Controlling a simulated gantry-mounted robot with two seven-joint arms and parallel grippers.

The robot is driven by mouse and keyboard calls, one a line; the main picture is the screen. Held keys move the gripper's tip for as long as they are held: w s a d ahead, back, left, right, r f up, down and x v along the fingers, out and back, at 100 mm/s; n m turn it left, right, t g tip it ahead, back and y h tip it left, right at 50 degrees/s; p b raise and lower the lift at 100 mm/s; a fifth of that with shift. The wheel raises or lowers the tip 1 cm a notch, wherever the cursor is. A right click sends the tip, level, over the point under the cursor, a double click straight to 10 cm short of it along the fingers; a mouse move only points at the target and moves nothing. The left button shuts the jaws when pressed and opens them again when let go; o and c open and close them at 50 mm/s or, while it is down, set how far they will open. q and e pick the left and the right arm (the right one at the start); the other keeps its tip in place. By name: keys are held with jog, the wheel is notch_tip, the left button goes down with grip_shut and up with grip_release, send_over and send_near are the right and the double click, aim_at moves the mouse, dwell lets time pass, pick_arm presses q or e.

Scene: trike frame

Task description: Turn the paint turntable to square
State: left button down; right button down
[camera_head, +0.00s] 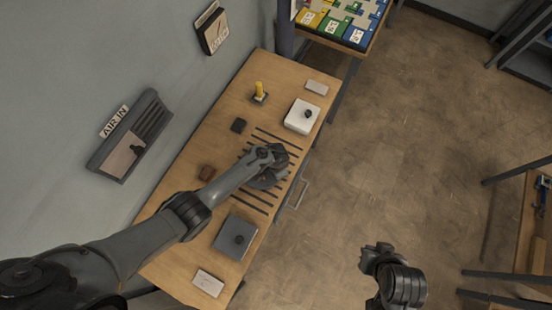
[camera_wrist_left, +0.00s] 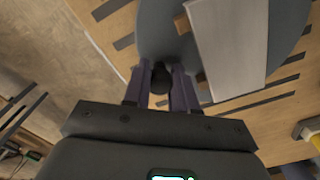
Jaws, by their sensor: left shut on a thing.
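The paint turntable is a dark grey disc (camera_wrist_left: 150,28) over a slotted part of the workbench; in the head view my left arm and hand mostly cover it. A pale rectangular panel (camera_wrist_left: 228,45) lies on the disc, its long sides at an angle to the slots. My left gripper (camera_wrist_left: 161,76) is shut on a dark round knob (camera_wrist_left: 160,82) at the disc's edge; it also shows in the head view (camera_head: 272,172). My right gripper (camera_head: 377,250) is over the floor, away from the bench, and its finger gap is unclear.
The workbench (camera_head: 180,243) also holds a white box with a dark knob (camera_head: 302,117), a grey plate with a knob (camera_head: 235,238), a yellow-topped piece (camera_head: 260,91) and small blocks. An "AIR IN" wall unit (camera_head: 130,137) is at left. Open floor (camera_head: 400,140) lies right.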

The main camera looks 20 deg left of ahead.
pick_arm(q)
jog(key=c, duration=0.9)
grip_release()
jog(key=shift+r, duration=0.55)
notch_tip(320, 180, up, 9)
jog(key=p, duration=0.2)
jog(key=shift+f+p, duration=0.2)
jog(key=shift+p, duration=0.15)
jog(key=shift+r, duration=0.55)
jog(key=shift+s, duration=0.1)
